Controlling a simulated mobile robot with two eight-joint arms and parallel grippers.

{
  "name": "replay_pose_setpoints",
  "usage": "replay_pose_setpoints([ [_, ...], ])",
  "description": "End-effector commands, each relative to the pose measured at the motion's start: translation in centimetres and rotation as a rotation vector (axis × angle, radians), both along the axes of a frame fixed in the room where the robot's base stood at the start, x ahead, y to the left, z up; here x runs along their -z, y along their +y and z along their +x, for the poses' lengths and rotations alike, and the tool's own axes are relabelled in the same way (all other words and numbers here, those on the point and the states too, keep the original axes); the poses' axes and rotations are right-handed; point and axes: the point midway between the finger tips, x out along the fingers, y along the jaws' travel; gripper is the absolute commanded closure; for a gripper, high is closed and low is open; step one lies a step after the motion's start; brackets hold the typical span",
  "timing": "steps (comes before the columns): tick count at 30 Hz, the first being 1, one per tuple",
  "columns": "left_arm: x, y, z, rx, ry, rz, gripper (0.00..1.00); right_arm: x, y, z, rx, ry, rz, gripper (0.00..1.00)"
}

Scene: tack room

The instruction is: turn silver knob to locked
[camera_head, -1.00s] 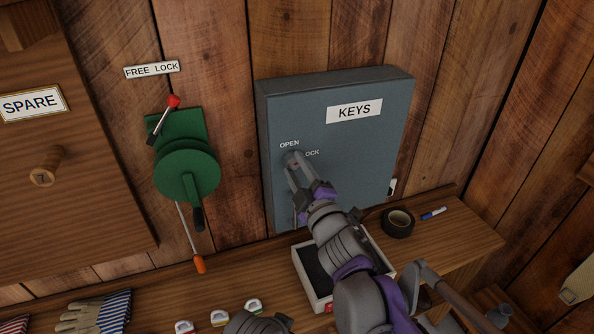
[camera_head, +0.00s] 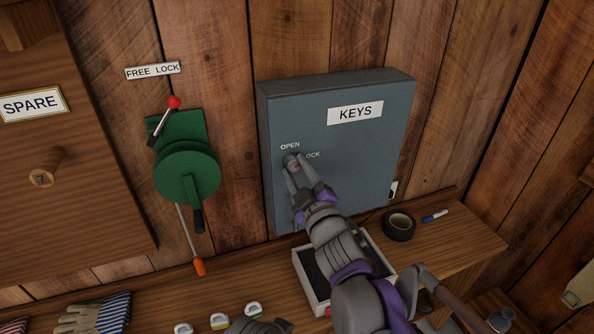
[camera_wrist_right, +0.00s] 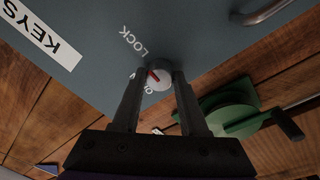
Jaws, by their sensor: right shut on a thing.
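The silver knob (camera_head: 291,161) is on the front of the grey key cabinet (camera_head: 379,139), just below the word OPEN and left of the word LOCK. My right gripper (camera_head: 293,168) is at the knob, with one finger on each side, shut on it. In the right wrist view the round knob (camera_wrist_right: 157,79) shows between the fingertips of the gripper (camera_wrist_right: 155,82). A red mark on its face slants toward the side where the two words are; its exact setting is hard to tell. A finger partly covers the word OPEN there. My left gripper is not clearly in view.
A shelf (camera_head: 452,238) runs below the cabinet with an open tray (camera_head: 306,282), black tape roll (camera_head: 399,226) and blue marker (camera_head: 434,216). A green winch (camera_head: 187,172) is on the wall at left. A cabinet handle (camera_wrist_right: 268,12) lies close to the knob.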

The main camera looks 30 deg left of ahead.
Motion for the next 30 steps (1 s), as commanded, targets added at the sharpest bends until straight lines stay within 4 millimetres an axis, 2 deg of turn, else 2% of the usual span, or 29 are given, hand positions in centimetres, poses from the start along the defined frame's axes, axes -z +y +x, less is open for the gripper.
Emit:
replay_pose_setpoints([
  [1,0.0,0.0,0.0,0.000,0.000,0.000,0.50,-0.1,0.0,0.0,-0.002,0.000,0.002,1.00],
  [2,0.0,0.0,0.0,0.000,0.000,0.000,0.50,-0.1,0.0,0.0,-0.001,0.000,0.002,0.55],
  [6,0.0,0.0,0.0,0.000,0.000,0.000,0.50,-0.1,0.0,0.0,-0.001,0.000,0.002,0.30],
  [7,0.0,0.0,0.0,0.000,0.000,0.000,0.50,-0.1,0.0,0.0,-0.001,0.000,0.001,0.27],
  [15,0.0,0.0,0.0,0.000,0.000,0.000,0.50,0.0,0.0,0.0,-0.001,-0.001,0.001,0.27],
  [19,0.2,0.0,0.0,0.000,0.001,0.000,0.50,0.1,-0.7,-0.6,0.000,0.000,0.000,0.27],
  [30,1.0,0.0,-0.3,0.000,0.005,0.000,0.50,0.8,-5.8,-5.0,0.000,-0.001,0.001,0.27],
])
